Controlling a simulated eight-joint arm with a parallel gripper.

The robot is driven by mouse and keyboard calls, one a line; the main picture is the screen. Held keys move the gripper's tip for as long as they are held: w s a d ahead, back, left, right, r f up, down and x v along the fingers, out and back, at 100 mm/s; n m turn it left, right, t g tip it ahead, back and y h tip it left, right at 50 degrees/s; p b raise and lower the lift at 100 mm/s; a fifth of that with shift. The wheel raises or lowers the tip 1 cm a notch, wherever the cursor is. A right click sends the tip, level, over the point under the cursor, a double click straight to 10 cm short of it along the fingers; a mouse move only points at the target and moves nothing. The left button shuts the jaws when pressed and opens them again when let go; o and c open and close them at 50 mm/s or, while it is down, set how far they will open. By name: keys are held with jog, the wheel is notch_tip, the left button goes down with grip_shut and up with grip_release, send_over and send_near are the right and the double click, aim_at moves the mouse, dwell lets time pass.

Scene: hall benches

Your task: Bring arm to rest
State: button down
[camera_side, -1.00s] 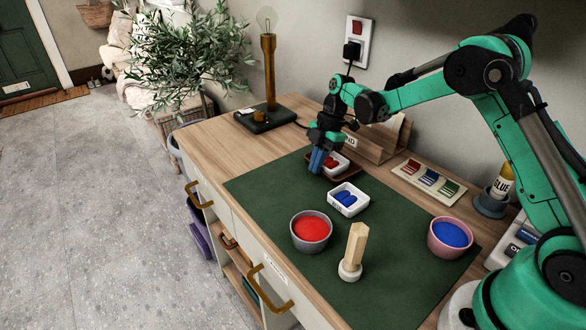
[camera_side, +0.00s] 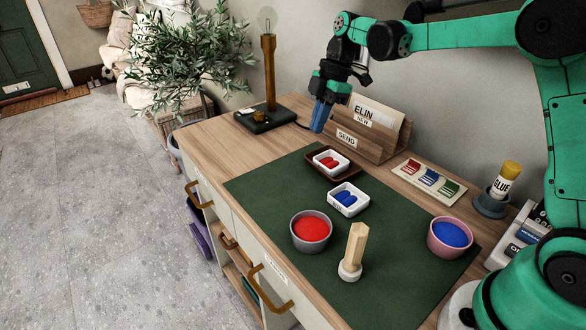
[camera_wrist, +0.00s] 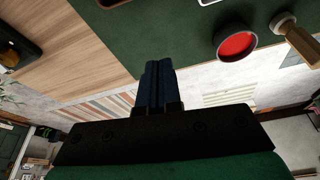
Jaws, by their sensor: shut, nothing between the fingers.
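My gripper (camera_side: 320,116) is shut and empty, its blue fingers pointing down in the air over the back of the desk, left of the wooden letter holder. In the wrist view the closed fingers (camera_wrist: 157,85) stand together with nothing between them. My arm reaches across from the right in the side view. No part of the gripper visibly touches anything.
A letter holder (camera_side: 372,146), lamp (camera_side: 268,75) and plant (camera_side: 190,55) stand near the gripper. A brown tray (camera_side: 320,169) bears a white dish of red pieces (camera_side: 331,160). Another white dish (camera_side: 348,199), red bowl (camera_side: 311,231), blue bowl (camera_side: 450,237) and wooden stamp (camera_side: 354,252) stand on the green mat (camera_side: 395,280).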

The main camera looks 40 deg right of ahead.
jog(key=s+a+m+t+h, duration=0.1)
jog(key=s+m+t, duration=0.2)
jog(key=s+m, duration=0.4)
jog(key=s+a+r+m+t+h, duration=0.1)
jog(key=s+a+m+t+h, duration=0.1)
jog(key=s+m, duration=0.5)
jog(key=shift+s+a+m+t, duration=0.25)
jog(key=shift+m+t, duration=0.45)
jog(key=shift+m, duration=0.3)
